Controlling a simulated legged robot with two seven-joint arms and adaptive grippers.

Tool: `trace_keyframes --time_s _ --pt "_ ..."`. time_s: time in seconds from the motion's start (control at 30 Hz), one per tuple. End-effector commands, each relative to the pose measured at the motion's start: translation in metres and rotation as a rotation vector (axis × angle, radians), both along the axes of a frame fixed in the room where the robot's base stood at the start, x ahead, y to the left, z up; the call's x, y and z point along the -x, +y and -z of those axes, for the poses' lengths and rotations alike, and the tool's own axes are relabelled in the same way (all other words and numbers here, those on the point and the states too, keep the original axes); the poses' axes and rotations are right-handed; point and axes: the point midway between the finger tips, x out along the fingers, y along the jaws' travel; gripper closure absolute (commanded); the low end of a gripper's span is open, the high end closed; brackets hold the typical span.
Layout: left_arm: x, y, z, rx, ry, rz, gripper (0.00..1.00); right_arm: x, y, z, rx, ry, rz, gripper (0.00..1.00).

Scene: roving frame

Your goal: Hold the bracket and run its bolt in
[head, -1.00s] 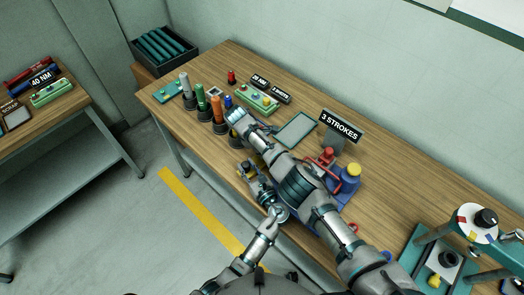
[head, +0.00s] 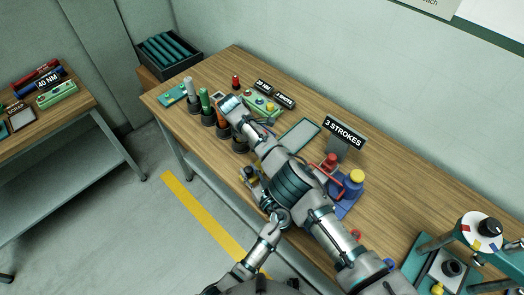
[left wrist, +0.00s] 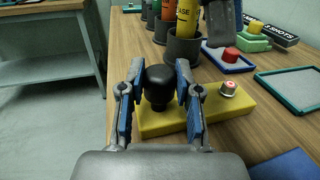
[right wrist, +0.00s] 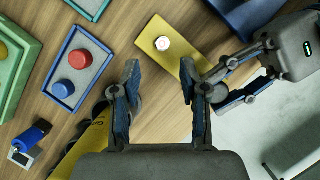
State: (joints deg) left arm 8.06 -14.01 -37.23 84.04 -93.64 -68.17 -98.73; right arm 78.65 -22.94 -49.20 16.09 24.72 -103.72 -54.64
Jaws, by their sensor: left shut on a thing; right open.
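The yellow bracket (left wrist: 190,115) sits at the table's front edge; its end also shows in the right wrist view (right wrist: 180,62). My left gripper (left wrist: 160,88), at the bracket in the head view (head: 251,174), is shut on its black knob (left wrist: 158,84). A pale, red-centred bolt head (left wrist: 228,89) stands on the bracket's other end; it also shows in the right wrist view (right wrist: 162,43). My right gripper (right wrist: 158,85) is open and empty above the table, beside a yellow-orange tool (left wrist: 188,18) standing in a dark holder (left wrist: 183,47). In the head view my right arm hides part of the tools.
Grey (head: 188,84) and green (head: 205,98) tools stand in nearby holders. A green-rimmed tray (head: 300,135), a "3 STROKES" sign (head: 344,132) and a blue fixture with red and yellow tops (head: 350,195) are to the right.

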Motion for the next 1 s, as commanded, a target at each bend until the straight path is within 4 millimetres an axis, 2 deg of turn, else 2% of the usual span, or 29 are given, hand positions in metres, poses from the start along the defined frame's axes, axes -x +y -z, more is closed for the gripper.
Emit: trace_keyframes --time_s 0.03,0.43,0.57,0.67,0.77,1.0 --pt "0.001 0.001 0.007 0.001 0.013 -0.002 1.0 0.0 0.001 -0.002 0.001 0.0 0.001 0.56" --pt "0.001 0.001 0.006 0.001 0.012 -0.002 1.0 0.001 0.003 -0.001 -0.024 0.01 -0.003 0.56" --pt "0.001 0.001 0.006 0.001 0.012 -0.002 1.0 0.003 0.009 0.006 -0.134 0.051 -0.018 0.56" --pt "0.001 0.001 0.006 0.001 0.012 -0.002 1.0 0.004 0.01 0.007 -0.278 0.086 -0.035 0.56" --pt "0.001 0.002 0.006 0.001 0.012 -0.002 1.0 0.003 0.0 0.0 -0.436 0.102 -0.045 0.56" --pt "0.001 0.001 0.006 0.001 0.012 -0.002 1.0 0.001 -0.054 -0.028 -0.702 0.045 -0.056 0.56"
